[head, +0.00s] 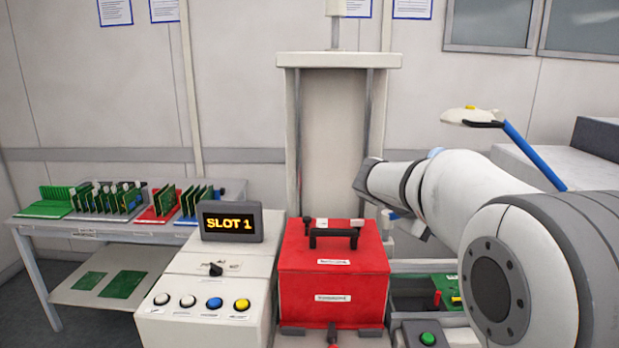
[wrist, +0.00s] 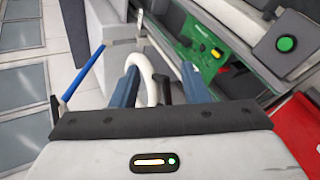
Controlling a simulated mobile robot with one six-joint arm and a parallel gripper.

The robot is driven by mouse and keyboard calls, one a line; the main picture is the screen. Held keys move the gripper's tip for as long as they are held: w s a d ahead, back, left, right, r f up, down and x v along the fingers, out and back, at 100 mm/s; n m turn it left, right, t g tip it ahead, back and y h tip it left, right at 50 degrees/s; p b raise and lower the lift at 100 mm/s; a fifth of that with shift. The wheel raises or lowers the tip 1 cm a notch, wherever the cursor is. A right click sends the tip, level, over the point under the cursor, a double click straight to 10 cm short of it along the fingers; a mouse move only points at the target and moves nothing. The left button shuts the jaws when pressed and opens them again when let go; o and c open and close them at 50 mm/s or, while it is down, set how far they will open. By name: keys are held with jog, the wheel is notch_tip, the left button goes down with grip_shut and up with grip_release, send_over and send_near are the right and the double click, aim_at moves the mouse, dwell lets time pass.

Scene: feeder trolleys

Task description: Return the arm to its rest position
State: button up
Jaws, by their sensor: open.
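My gripper (wrist: 161,78) is open in the wrist view, its two blue-grey fingers apart. A white curved loop and a dark upright piece show in the gap between them. I cannot tell how far beyond the fingers these lie, and nothing is visibly clamped. In the head view my white and grey arm (head: 455,195) reaches in from the right, bent, with its wrist end just right of the red box (head: 333,277). The fingers are mostly hidden there behind the arm.
A console with a "SLOT 1" display (head: 232,223) stands left of the box. A table (head: 100,228) with circuit-board racks is farther left.

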jog(key=s+a+f+m+y+b, duration=0.2)
jog(key=s+a+f+y, duration=0.3)
jog(key=s+f, duration=0.5)
jog(key=s+a+f+m+y+b, duration=0.2)
jog(key=s+a+f+y, duration=0.4)
jog(key=s, duration=0.8)
notch_tip(320, 180, down, 4)
jog(key=shift+s+a+f+m, duration=0.15)
jog(key=shift+s+a+m, duration=0.2)
jog(key=shift+a, duration=0.75)
jog(key=shift+c, duration=0.4)
